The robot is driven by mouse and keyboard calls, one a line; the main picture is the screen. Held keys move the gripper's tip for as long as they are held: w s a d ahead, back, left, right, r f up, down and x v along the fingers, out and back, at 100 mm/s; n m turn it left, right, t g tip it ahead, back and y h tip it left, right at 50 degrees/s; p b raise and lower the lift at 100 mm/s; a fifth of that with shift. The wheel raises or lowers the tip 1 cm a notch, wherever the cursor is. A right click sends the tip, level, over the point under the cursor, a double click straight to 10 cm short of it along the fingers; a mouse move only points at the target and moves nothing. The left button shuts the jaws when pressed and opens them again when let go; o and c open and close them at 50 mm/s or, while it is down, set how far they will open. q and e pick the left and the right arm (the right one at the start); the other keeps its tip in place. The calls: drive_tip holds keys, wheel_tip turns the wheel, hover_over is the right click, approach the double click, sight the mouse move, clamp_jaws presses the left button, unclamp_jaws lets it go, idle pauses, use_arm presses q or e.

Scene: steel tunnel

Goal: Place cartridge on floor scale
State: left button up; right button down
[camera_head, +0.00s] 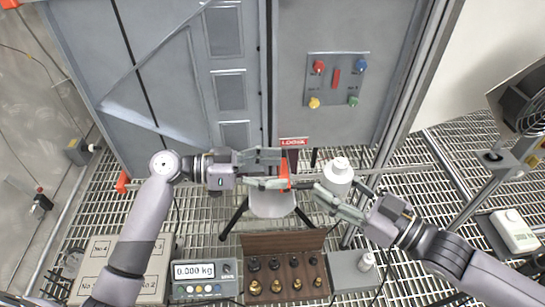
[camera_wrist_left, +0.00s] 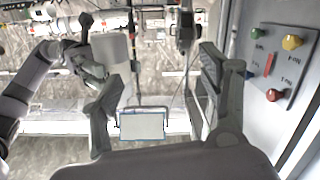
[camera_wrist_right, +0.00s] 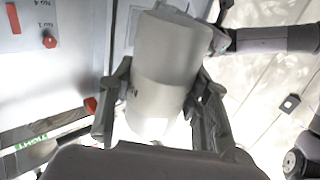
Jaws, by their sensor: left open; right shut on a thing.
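The cartridge (camera_head: 338,172) is a white cylinder with a narrower top. My right gripper (camera_head: 335,190) is shut on it and holds it raised, right of centre; in the right wrist view the cartridge (camera_wrist_right: 168,75) is tilted between the fingers. My left gripper (camera_head: 286,170) is open, left of the cartridge and apart from it, with nothing held between its fingers. The left wrist view also shows the cartridge (camera_wrist_left: 110,52). A scale display (camera_head: 195,270) on the grating reads 0.000 kg. I cannot tell for sure which surface is its weighing plate.
A white-topped stand (camera_head: 272,205) on black legs is below my left gripper. A wooden box of weights (camera_head: 285,242) and a numbered board (camera_head: 128,250) sit near the front. A grey cabinet door with a knob panel (camera_head: 337,80) stands behind. A white device (camera_head: 514,230) is at right.

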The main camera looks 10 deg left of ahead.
sight(341, 162)
drive_tip(key=shift+r, duration=0.2)
use_arm(q)
drive_tip(key=s+d+r+m+g+h, duration=0.25)
drive_tip(key=s+r+m, duration=0.3)
drive_tip(key=r, duration=0.35)
drive_tip(key=shift+n, duration=0.45)
drive_tip(key=d, duration=0.3)
drive_tip(key=w+d, duration=0.1)
drive_tip(key=d, duration=0.6)
drive_tip(key=shift+w+d, duration=0.3)
drive_tip(key=shift+w, duration=0.1)
drive_tip(key=shift+c, duration=0.5)
